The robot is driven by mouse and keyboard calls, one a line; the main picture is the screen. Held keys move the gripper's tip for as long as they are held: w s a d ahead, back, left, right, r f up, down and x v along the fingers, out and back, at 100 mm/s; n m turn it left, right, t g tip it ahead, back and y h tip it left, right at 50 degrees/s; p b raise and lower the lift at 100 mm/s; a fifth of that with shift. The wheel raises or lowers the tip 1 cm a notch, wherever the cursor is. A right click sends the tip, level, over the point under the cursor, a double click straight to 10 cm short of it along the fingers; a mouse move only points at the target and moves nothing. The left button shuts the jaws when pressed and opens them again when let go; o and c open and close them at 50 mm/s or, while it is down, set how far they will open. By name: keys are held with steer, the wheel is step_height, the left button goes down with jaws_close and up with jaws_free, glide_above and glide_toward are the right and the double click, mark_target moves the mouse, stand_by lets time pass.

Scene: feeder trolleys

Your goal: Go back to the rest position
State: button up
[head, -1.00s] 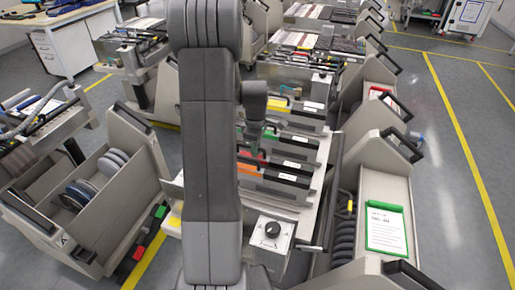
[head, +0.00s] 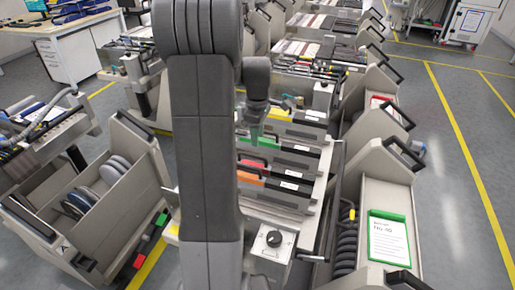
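My arm stands upright in the middle of the head view and hides part of the trolley behind it. My gripper (head: 256,128) hangs just right of the arm, pointing down above the row of feeders. Its fingers are small and partly hidden, so I cannot tell whether they are open or shut. Below it the feeder trolley (head: 270,240) holds several dark feeders with white labels. A green-marked feeder (head: 290,157), a red-marked feeder (head: 285,173) and an orange-marked feeder (head: 275,188) lie side by side in it.
A trolley with reels (head: 120,150) stands at the left. A trolley with a green-framed card (head: 388,240) stands at the right. More trolleys continue behind. A white cabinet desk (head: 80,50) is at the back left. Open floor with yellow lines (head: 450,120) lies on the right.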

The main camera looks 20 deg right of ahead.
step_height(320, 180, up, 4)
glide_above(259, 157)
steer(key=shift+w+a+r, duration=0.1)
steer(key=shift+w+a, duration=0.05)
steer(key=shift+w, duration=0.2)
step_height(259, 157, down, 14)
steer(key=shift+s+d, duration=0.2)
stand_by(0.5)
steer(key=shift+r, duration=0.2)
